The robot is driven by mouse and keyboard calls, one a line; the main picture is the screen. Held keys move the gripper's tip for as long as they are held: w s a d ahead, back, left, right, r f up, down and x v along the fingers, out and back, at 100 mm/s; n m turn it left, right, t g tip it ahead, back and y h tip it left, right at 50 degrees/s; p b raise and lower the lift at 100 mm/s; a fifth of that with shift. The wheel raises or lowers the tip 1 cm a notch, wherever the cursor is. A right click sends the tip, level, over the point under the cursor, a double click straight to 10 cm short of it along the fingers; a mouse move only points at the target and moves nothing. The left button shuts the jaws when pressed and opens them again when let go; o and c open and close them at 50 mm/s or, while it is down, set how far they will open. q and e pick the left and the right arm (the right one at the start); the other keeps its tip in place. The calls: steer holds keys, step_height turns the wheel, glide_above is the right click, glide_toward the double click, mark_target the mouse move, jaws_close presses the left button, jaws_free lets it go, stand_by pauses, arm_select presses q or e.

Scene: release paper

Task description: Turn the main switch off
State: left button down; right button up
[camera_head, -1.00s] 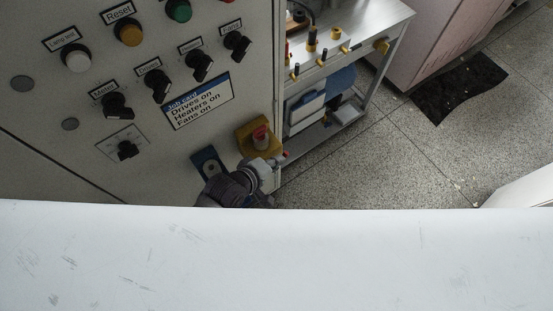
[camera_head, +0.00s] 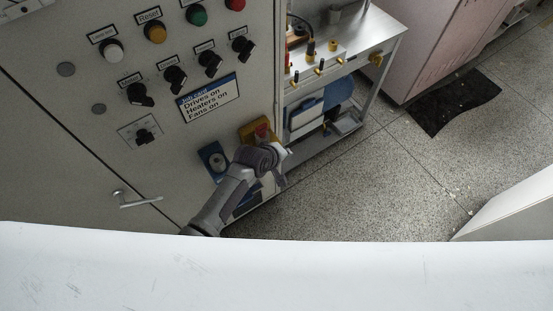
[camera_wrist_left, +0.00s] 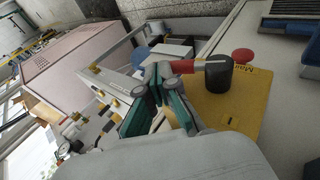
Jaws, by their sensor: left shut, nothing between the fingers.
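The main switch is a dark round knob (camera_wrist_left: 218,76) with a red lever (camera_wrist_left: 184,67) on a yellow plate (camera_wrist_left: 238,108), labelled "Mai…" in the wrist view. The lever points left there, away from the plate. In the head view the yellow plate (camera_head: 250,131) sits low on the grey cabinet near its right edge, partly hidden by my left arm. My left gripper (camera_wrist_left: 160,72) is shut and empty. Its fingertips are right by the lever's free end; I cannot tell whether they touch. In the head view the left gripper (camera_head: 281,167) is just below the plate. My right gripper is not in view.
The cabinet panel carries several black knobs, coloured buttons and a job card (camera_head: 208,98) reading "Drives on, Heaters on, Fans on". A blue plate (camera_head: 213,158) is left of the switch. A metal bench (camera_head: 365,45) stands right of the cabinet. The floor (camera_head: 350,185) right of the gripper is clear.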

arm_select(q)
steer(key=shift+x, duration=0.75)
steer(key=shift+w+d+f, duration=0.15)
steer(key=shift+d+f, duration=0.15)
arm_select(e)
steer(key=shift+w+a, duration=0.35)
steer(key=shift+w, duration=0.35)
arm_select(q)
steer(key=shift+f, duration=0.1)
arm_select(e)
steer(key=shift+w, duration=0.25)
